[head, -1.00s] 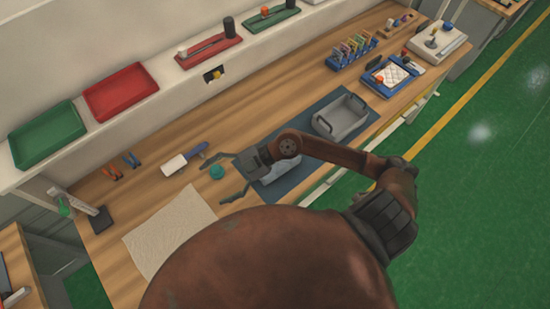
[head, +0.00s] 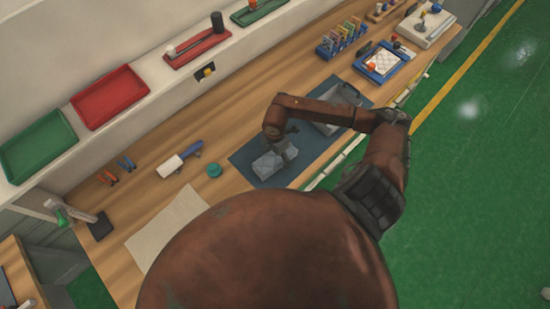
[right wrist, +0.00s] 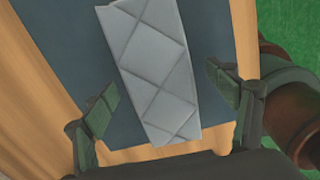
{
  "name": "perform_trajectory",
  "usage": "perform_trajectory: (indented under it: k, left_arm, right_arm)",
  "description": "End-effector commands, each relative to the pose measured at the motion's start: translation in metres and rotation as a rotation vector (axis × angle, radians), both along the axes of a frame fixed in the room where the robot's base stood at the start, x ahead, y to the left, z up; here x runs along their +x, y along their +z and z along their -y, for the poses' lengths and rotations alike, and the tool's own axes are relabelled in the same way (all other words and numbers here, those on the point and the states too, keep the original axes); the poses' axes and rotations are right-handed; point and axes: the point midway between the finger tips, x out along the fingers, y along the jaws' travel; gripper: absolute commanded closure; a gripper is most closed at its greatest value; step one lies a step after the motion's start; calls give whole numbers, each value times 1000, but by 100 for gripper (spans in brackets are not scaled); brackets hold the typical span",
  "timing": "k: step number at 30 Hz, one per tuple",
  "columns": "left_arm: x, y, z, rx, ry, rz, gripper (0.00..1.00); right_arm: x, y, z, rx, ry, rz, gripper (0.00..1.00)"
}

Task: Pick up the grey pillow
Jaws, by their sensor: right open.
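The grey pillow (head: 267,165) is a quilted light grey block lying on the dark blue mat (head: 243,158). In the right wrist view the grey pillow (right wrist: 155,65) stretches lengthwise between and beyond my fingers. My right gripper (head: 284,153) is over the pillow and partly covers it in the head view. In the right wrist view my right gripper (right wrist: 162,100) is open, one finger on each side of the pillow, with gaps showing and nothing held. My left gripper is not in view.
A grey bin (head: 338,112) stands on the mat behind my right arm. A teal round item (head: 214,170) and a white-and-blue tool (head: 180,161) lie left of the mat. A cream cloth (head: 165,228) lies nearer. Trays line the shelf above the bench.

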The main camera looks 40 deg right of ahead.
Motion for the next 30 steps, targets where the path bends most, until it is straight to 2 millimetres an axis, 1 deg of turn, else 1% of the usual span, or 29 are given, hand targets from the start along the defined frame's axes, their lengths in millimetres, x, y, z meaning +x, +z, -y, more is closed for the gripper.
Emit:
perform_trajectory:
  k: [3,6,13,30]
  left_arm:
    - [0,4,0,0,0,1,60]
    - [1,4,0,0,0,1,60]
    - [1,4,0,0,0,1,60]
    - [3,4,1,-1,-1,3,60]
  right_arm:
    - [0,-14,-1,2,0,-1,20]
    - [0,-21,-1,2,2,0,20]
    - [1,-22,-2,2,4,1,21]
    - [1,-21,-2,2,5,1,60]
